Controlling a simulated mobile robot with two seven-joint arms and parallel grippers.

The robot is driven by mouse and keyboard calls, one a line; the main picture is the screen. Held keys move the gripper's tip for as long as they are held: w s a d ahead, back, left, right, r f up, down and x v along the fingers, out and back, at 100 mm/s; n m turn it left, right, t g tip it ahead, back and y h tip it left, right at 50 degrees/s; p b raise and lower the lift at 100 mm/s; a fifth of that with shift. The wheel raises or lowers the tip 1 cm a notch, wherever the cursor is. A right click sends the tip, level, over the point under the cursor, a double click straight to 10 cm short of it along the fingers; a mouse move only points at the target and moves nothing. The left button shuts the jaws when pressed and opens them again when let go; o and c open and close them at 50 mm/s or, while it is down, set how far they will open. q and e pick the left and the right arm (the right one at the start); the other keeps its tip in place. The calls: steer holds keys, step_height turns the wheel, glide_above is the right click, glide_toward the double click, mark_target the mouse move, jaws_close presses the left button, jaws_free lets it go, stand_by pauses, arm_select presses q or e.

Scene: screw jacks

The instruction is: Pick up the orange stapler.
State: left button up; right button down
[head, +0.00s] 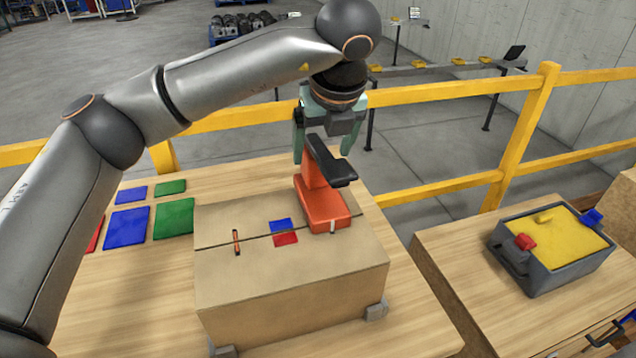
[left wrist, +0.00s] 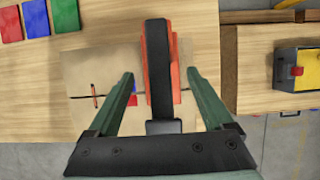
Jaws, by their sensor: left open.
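The orange stapler (head: 324,203) with a black top arm stands on the right part of a closed cardboard box. In the left wrist view the stapler (left wrist: 175,72) lies between the fingers, its black part toward the camera. My left gripper (head: 323,150) has green fingers and is open, pointing down at the stapler's upper part. In the left wrist view the left gripper (left wrist: 162,80) shows a gap on both sides of the stapler, wider on the left. Whether a finger touches it is hard to tell.
The cardboard box (head: 290,285) has red and blue patches and a small orange-black item (head: 237,242) on top. Blue and green tiles (head: 126,226) lie left of it. A yellow railing (head: 440,87) runs behind. A grey bin with yellow contents (head: 568,270) stands on the right table.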

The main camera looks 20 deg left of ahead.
arm_select(q)
steer(key=p, duration=0.2)
glide_above(318, 187)
step_height(318, 187, down, 4)
steer(key=shift+w+f, duration=0.25)
steer(key=shift+f, duration=0.15)
steer(key=shift+c, duration=0.3)
jaws_close()
stand_by(0.6)
steer(key=shift+r, duration=0.15)
